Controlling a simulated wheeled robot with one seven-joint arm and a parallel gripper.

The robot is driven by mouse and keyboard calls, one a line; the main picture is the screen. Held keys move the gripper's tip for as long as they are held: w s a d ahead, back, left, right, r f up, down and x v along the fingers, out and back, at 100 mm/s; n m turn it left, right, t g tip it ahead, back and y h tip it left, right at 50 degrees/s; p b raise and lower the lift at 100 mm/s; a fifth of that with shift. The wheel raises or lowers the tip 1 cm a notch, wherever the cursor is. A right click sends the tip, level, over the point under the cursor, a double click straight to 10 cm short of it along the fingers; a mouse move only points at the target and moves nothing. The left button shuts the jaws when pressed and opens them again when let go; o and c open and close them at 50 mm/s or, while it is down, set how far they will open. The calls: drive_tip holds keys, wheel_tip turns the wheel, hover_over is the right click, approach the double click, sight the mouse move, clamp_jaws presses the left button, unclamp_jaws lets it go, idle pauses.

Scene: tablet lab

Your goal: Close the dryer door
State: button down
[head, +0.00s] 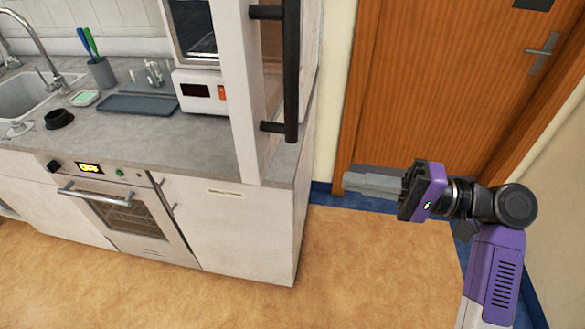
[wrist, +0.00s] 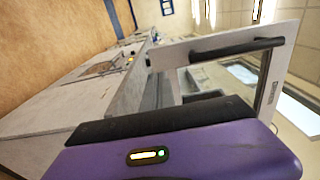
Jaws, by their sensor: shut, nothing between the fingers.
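The dryer (head: 203,92) is a white unit on the counter with a small dark display and an orange switch; part of its dark interior shows above the panel. Its white-framed door (head: 240,105) stands open, swung out towards me and seen nearly edge-on in the head view. A long black handle (head: 291,75) runs along the door. The wrist view shows the door (wrist: 283,50) and handle (wrist: 237,48) too. My gripper (head: 347,182) is shut and empty, low and to the right of the door, apart from it, with its fingers pointing left.
A grey counter (head: 140,130) carries a sink (head: 30,92), a dark tray (head: 138,103) and a cup with pens (head: 101,72). An oven (head: 130,217) is built in below. A wooden room door (head: 440,85) stands behind my gripper. The floor in front is clear.

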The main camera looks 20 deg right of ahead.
sight(263, 168)
drive_tip(key=p+x, duration=0.3)
drive_tip(key=x, duration=1.1)
drive_tip(key=shift+a, duration=0.1)
